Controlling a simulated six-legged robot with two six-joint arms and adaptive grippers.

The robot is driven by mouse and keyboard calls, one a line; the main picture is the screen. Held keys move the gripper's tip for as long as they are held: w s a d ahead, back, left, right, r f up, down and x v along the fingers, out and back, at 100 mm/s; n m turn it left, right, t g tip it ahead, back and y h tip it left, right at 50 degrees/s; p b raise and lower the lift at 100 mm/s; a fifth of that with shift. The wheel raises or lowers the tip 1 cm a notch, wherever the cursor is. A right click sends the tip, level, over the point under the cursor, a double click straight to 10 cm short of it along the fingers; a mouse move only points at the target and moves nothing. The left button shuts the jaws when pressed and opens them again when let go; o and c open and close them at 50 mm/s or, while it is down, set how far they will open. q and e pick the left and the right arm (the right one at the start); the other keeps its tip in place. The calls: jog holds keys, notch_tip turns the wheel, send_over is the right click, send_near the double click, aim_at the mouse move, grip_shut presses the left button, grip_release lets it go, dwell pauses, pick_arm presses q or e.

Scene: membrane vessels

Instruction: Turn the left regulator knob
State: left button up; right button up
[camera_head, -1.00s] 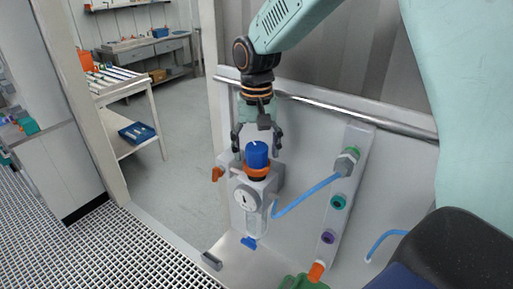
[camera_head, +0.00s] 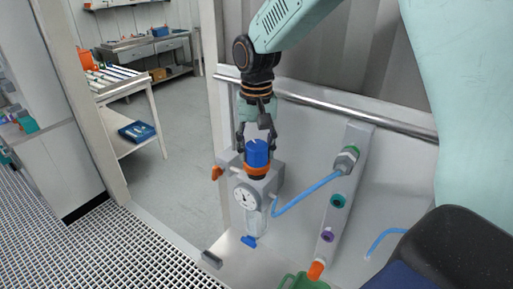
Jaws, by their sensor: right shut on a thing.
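The regulator is a grey block with a round white gauge (camera_head: 245,196) on its front. Its blue knob (camera_head: 257,155) stands upright on top, above an orange ring (camera_head: 257,171). My right gripper (camera_head: 257,144) points down from above, with its fingers shut on the upper part of the knob. The fingers hide some of the knob's top and sides. My left gripper is not in view.
A blue hose (camera_head: 306,193) runs from the regulator to a fitting on a slanted grey manifold (camera_head: 345,190) at the right. An orange lever (camera_head: 217,173) sticks out at the regulator's left. A metal rail (camera_head: 350,115) crosses behind. A green container (camera_head: 300,282) stands at the bottom.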

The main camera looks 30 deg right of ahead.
jog(key=shift+n, duration=1.2)
jog(key=o, duration=1.2)
jog(key=shift+s+r, duration=0.1)
jog(key=shift+s, duration=0.05)
jog(key=shift+c, duration=0.2)
